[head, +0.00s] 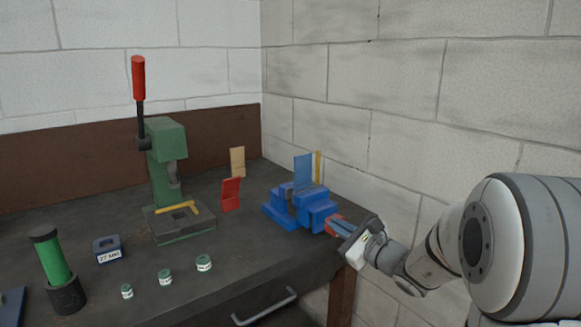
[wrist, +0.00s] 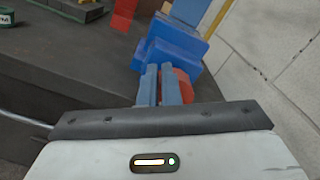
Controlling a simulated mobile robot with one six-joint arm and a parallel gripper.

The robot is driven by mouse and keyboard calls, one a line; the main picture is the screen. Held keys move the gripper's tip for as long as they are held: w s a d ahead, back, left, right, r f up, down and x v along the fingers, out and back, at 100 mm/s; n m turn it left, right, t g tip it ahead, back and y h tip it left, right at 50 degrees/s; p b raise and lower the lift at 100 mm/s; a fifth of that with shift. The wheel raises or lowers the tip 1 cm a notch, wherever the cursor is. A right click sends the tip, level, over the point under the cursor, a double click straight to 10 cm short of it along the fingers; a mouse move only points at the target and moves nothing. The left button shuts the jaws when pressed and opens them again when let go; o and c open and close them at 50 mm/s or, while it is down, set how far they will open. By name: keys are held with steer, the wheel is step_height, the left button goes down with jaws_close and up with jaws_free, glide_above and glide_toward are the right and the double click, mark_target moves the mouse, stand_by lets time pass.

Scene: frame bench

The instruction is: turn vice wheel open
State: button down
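The blue vice (head: 311,204) stands at the right end of the bench, with a blue plate (head: 302,172) upright at its jaws. Its red wheel (head: 330,229) is on the near right end and is partly hidden by my fingers. My gripper (head: 340,226) reaches in from the right with its blue-grey fingertips at the wheel. In the wrist view the fingers (wrist: 161,84) are close together with a narrow gap, and the red wheel (wrist: 186,87) shows beside and behind the right finger. I cannot tell whether they clamp its rim.
A green press (head: 167,165) with a red-handled lever stands left of the vice. A red bracket (head: 231,194) and a tan block (head: 237,161) are between them. Several small jars (head: 165,278) sit near the front edge. The block wall is close on the right.

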steer(key=shift+s+a+f+b, duration=0.15)
steer(key=shift+f+b, duration=0.4)
stand_by(0.4)
steer(key=shift+s+a, duration=0.1)
steer(key=shift+a, duration=0.05)
steer(key=v, duration=0.2)
steer(key=b+v, duration=0.1)
steer(key=v, duration=0.1)
steer(key=r+v, duration=0.1)
steer(key=shift+s, duration=0.4)
steer(key=w+d+r+m+p, duration=0.1)
steer(key=w+d+m+p, duration=0.2)
steer(key=d+m+p, duration=0.5)
steer(key=w+a+n+p, duration=0.2)
steer(key=w+a, duration=0.3)
steer(key=a, duration=0.1)
steer(key=shift+a+r, duration=0.15)
steer(key=shift+a, duration=0.2)
